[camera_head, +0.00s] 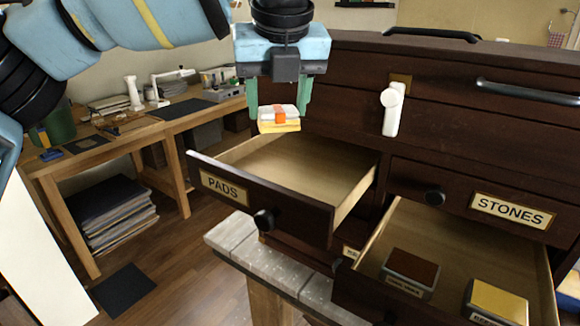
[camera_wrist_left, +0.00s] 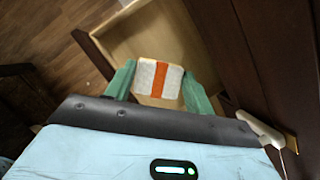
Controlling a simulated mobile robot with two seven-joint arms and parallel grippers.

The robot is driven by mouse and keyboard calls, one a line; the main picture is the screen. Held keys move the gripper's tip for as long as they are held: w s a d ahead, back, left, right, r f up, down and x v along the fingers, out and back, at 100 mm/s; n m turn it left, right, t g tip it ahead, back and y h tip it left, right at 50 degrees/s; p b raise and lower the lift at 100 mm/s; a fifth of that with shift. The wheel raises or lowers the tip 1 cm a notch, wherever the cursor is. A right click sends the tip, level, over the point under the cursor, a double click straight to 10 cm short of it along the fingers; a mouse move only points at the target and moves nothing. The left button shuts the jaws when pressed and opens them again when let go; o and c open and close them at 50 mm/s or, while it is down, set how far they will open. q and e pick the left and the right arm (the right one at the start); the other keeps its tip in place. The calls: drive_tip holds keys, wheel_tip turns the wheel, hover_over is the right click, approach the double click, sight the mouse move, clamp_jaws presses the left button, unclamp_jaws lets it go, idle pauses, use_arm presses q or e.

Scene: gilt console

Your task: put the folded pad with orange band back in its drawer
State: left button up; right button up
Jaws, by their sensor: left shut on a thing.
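The folded pad with orange band (camera_head: 279,115) is white and yellowish with an orange stripe across it. My left gripper (camera_head: 279,112) is shut on it and holds it in the air, above the back part of the open PADS drawer (camera_head: 222,190). The pad also shows between the green fingers in the left wrist view (camera_wrist_left: 158,80), with the drawer (camera_wrist_left: 125,38) beyond it. The PADS drawer is pulled out, and the part of its inside that I see is bare pale wood. My right gripper is not in view.
A lower drawer (camera_head: 360,262) at the right is also open and holds a brown block (camera_head: 409,270) and a yellow block (camera_head: 497,301). The STONES drawer (camera_head: 470,202) is shut. A white latch-like fitting (camera_head: 393,110) is on the cabinet front, right of my gripper.

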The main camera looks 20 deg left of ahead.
use_arm(q)
drive_tip(key=shift+w+d, duration=0.1)
drive_tip(key=shift+w, duration=0.25)
drive_tip(key=shift+s+f, duration=0.25)
wheel_tip(320, 180, down, 5)
drive_tip(key=shift+f, duration=2.2)
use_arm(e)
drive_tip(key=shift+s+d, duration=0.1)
use_arm(q)
drive_tip(key=shift+f, duration=0.1)
drive_tip(key=o, duration=0.9)
